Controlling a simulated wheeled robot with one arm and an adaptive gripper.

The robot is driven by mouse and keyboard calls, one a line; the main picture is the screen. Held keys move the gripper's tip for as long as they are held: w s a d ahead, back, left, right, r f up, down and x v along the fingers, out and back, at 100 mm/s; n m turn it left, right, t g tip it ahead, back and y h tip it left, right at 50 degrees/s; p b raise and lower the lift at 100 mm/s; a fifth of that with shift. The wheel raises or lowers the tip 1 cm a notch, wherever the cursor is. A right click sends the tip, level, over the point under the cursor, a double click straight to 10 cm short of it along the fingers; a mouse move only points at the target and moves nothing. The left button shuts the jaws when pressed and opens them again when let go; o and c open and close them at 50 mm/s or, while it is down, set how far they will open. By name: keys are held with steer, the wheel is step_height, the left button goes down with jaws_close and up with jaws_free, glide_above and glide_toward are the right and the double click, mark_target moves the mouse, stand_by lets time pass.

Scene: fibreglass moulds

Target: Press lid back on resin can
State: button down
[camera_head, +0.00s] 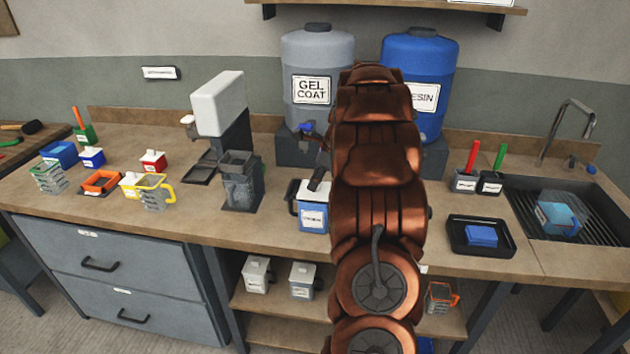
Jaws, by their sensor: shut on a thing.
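A blue can (312,218) with a white label and a dark handle stands at the front of the bench, just left of my arm; its label is too small to read. A pale lid (304,190) shows at its top. My gripper (317,182) shows only as a dark finger beside my arm, pointing down at the can's top. It is shut, apparently on the lid; my arm hides most of the grip. I cannot tell whether the lid is seated or slightly above the rim.
A grey gel coat drum (318,75) and a blue resin drum (430,75) stand behind. A black tray (482,248) with a blue block and a sink (555,235) lie right. Small tubs crowd the far left.

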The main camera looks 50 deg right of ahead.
steer(key=c, duration=1.2)
jaws_free()
steer(key=shift+o, duration=0.6)
steer(key=o, duration=0.4)
steer(key=shift+r, duration=0.1)
steer(key=shift+r+p, duration=2.7)
steer(key=shift+r, duration=0.75)
steer(key=shift+c, duration=0.3)
jaws_close()
